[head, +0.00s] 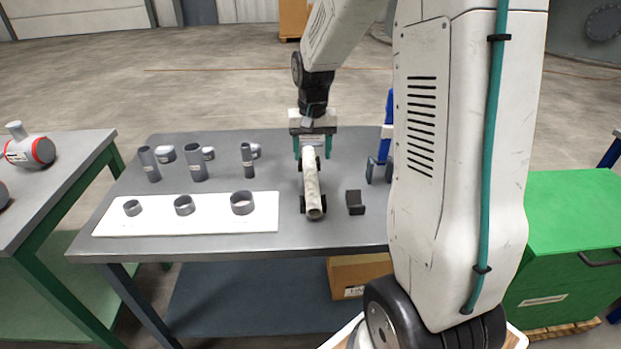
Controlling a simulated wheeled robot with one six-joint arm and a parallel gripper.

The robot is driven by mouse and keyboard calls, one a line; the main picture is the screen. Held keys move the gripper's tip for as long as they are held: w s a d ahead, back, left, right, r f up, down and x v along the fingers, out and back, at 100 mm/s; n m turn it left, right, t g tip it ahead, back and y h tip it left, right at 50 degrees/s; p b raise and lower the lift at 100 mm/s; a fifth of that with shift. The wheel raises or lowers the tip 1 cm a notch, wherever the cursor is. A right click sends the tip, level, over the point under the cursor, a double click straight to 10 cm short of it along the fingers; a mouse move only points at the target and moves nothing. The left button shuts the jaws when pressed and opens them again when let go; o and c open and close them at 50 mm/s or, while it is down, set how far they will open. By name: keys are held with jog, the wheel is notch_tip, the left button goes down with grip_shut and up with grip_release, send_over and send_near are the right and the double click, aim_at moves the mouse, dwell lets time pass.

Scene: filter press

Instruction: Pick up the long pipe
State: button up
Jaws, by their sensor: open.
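The long pipe (312,186) is a pale, worn tube. It lies on dark supports on the grey table (240,168), with its open end toward me. My gripper (314,151) is over the pipe's far end, pointing down, with its teal fingers apart on either side of it. The jaws are open. I cannot tell whether the fingers touch the pipe.
Several short grey pipes (197,166) stand at the table's back left. A white board (210,222) with three rings lies in front of them. A small dark block (355,202) and a blue device (386,140) are right of the pipe. A green cabinet (570,215) stands at the right.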

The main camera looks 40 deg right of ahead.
aim_at(311, 175)
jog(key=f, duration=0.9)
jog(key=shift+w+f, duration=0.1)
jog(key=shift+w, duration=0.15)
jog(key=c, duration=1.1)
jog(key=shift+c, duration=0.2)
